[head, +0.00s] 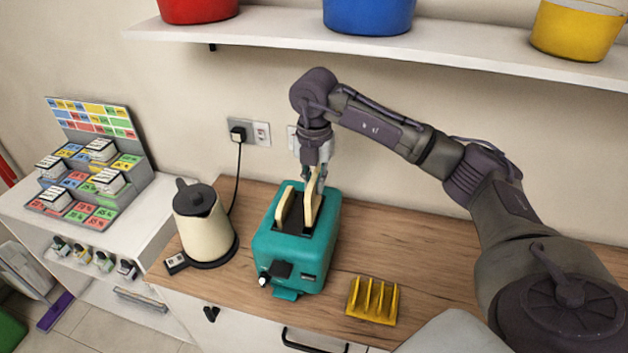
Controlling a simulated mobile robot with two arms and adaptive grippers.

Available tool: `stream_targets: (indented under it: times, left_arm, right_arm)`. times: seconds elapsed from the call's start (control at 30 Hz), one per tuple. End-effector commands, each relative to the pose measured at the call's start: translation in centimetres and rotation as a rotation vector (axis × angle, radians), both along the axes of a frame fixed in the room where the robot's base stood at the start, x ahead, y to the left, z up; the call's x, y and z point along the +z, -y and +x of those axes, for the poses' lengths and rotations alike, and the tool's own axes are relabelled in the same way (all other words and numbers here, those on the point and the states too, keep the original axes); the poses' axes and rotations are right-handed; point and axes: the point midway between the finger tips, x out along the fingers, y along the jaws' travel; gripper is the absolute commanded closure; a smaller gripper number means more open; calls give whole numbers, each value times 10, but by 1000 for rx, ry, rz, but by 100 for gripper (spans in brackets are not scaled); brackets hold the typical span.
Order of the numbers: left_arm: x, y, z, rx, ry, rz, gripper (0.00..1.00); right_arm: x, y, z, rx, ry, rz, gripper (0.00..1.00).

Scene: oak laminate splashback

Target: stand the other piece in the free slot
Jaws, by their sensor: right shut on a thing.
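The teal toaster (285,252) stands on the wooden worktop, with two slots in its dark top. One pale bread slice (284,208) stands upright in the left slot. My right gripper (314,176) is above the toaster's right side, shut on the other bread slice (311,207). That slice is upright at the right slot; I cannot tell how far its lower edge is inside. The gripper fingers hide part of its top. My left gripper is not in view.
A cream kettle (200,222) stands on its base left of the toaster. A yellow toast rack (372,300), empty, is at the front right. A shelf (290,34) with coloured pots hangs above.

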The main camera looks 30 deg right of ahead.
Motion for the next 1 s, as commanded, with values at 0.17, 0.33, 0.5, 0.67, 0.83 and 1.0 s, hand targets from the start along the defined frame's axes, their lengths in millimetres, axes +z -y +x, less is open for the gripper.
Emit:
stream_targets:
  times: [0.17, 0.33, 0.5, 0.67, 0.83, 1.0]
  left_arm:
    - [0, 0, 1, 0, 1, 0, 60]
    - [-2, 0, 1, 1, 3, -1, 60]
    - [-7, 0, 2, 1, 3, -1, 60]
    - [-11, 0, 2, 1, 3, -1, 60]
    - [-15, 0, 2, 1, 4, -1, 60]
    - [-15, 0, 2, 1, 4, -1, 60]
  right_arm:
    - [0, 0, 0, 0, 0, 0, 100]
    - [-4, 0, 0, -1, 0, 0, 100]
    - [-10, 0, 1, -1, 0, 0, 100]
    - [-15, 0, 1, -1, 0, 0, 100]
    - [-21, 1, 1, -1, 0, 0, 100]
    - [-22, 1, 1, -1, 0, 0, 100]
